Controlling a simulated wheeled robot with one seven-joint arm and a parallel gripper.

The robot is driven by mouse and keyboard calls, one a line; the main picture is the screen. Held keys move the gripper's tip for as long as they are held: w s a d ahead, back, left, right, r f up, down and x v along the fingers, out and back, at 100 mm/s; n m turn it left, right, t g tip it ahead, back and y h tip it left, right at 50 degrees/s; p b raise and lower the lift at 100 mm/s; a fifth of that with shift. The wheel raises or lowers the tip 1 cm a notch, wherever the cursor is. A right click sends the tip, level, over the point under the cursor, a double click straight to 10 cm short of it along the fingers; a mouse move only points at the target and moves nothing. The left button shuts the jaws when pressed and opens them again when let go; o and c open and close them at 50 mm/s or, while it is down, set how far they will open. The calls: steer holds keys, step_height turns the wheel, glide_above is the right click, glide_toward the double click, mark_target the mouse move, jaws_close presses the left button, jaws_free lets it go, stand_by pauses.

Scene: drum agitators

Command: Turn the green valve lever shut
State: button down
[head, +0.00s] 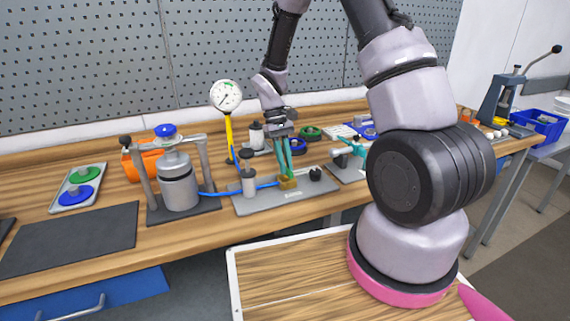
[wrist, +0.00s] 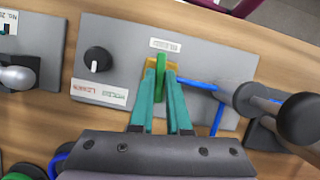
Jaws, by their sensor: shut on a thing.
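The green valve lever (wrist: 161,72) sits on a brass valve body (wrist: 172,68) on a grey plate (wrist: 215,60). In the wrist view my gripper (wrist: 161,85) points down at the valve, with its two teal fingers either side of the lever, shut on it. The lever runs along the fingers, across the line of the blue hose (wrist: 200,86). In the head view the brass valve (head: 287,184) is at the tips of my gripper (head: 287,176); the fingers mostly hide the lever there.
A black knob (wrist: 97,59) stands left of the valve in the wrist view. A pressure gauge (head: 226,96) on a yellow post stands behind. A grey metal canister (head: 178,185) in a frame is left, joined by blue hose. A dark mat (head: 75,240) lies clear at left.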

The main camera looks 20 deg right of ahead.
steer(key=shift+m, duration=0.5)
steer(key=c, duration=0.9)
jaws_free()
steer(key=v, duration=1.1)
steer(key=shift+d, duration=0.2)
